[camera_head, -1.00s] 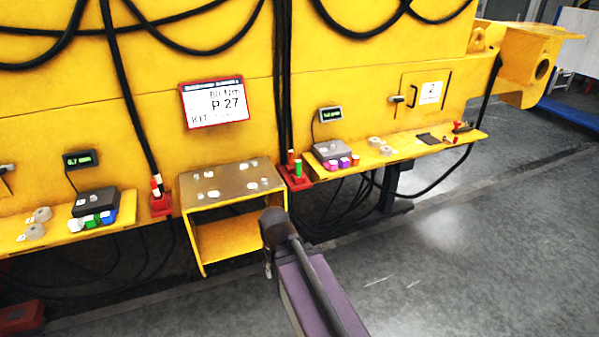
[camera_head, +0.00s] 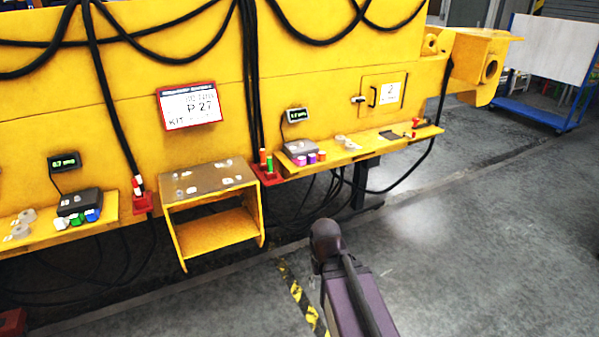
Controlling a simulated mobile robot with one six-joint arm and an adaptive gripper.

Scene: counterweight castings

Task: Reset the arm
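My arm shows in the head view as a purple-grey link with a dark rounded joint, reaching up from the bottom edge right of centre. It is over the grey floor (camera_head: 450,250), in front of the yellow machine (camera_head: 330,80) and apart from it in the picture. My gripper is not visible; the far part of the arm is hidden behind the joint or out of frame.
A yellow step-like stand (camera_head: 215,235) with small pale pieces on its grey top is left of my arm. Yellow shelves hold a black scale (camera_head: 80,202) with coloured blocks and a grey scale (camera_head: 299,149). A blue cart (camera_head: 535,110) stands back right. Floor at right is clear.

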